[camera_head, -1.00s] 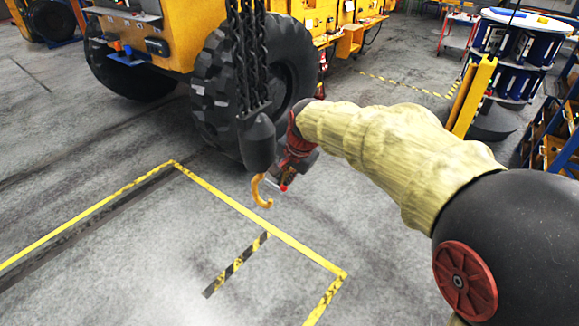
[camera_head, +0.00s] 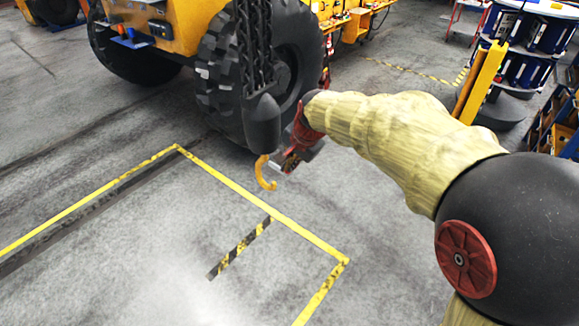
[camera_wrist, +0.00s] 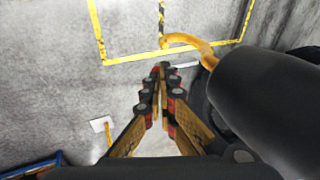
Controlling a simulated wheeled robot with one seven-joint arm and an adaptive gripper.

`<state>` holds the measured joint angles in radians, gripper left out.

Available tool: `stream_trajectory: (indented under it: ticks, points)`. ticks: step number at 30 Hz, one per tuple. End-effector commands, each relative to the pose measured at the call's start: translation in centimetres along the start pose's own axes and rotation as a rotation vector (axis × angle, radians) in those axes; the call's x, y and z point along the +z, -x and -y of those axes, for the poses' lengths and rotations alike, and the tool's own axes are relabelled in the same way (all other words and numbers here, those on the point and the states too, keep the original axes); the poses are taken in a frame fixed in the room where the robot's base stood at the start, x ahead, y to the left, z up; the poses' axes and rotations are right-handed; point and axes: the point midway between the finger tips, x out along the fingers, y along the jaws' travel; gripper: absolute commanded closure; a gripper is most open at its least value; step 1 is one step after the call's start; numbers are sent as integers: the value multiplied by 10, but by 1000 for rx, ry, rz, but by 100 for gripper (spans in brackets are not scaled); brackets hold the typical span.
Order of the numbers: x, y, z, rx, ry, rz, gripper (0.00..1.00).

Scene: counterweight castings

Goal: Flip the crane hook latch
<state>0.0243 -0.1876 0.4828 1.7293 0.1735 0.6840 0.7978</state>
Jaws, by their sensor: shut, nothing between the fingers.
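The yellow crane hook (camera_head: 264,175) hangs below a dark block (camera_head: 263,122) in the head view. In the wrist view the hook (camera_wrist: 196,42) curves out from the block (camera_wrist: 265,98) at upper right. A small pale bar (camera_wrist: 186,65) beside the hook's opening looks like the latch; its exact position is unclear. My gripper (camera_head: 290,163) is just right of the hook in the head view. In the wrist view my gripper (camera_wrist: 161,68) is shut and empty, its fingertips close to the pale bar. I cannot tell whether they touch it.
Chains (camera_head: 254,45) run up from the block. A yellow vehicle with a large tyre (camera_head: 285,65) stands close behind. Yellow tape (camera_head: 262,212) marks the floor, which is clear in front. A yellow post (camera_head: 481,82) and blue racks stand at right.

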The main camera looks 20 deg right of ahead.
Motion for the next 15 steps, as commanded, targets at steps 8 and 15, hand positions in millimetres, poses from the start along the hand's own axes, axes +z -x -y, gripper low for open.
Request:
stream_trajectory:
  ticks: [8,15]
  points:
    - [0,-2,-2,-24,-5,-1,100]
    - [1,-4,-5,-48,-9,0,100]
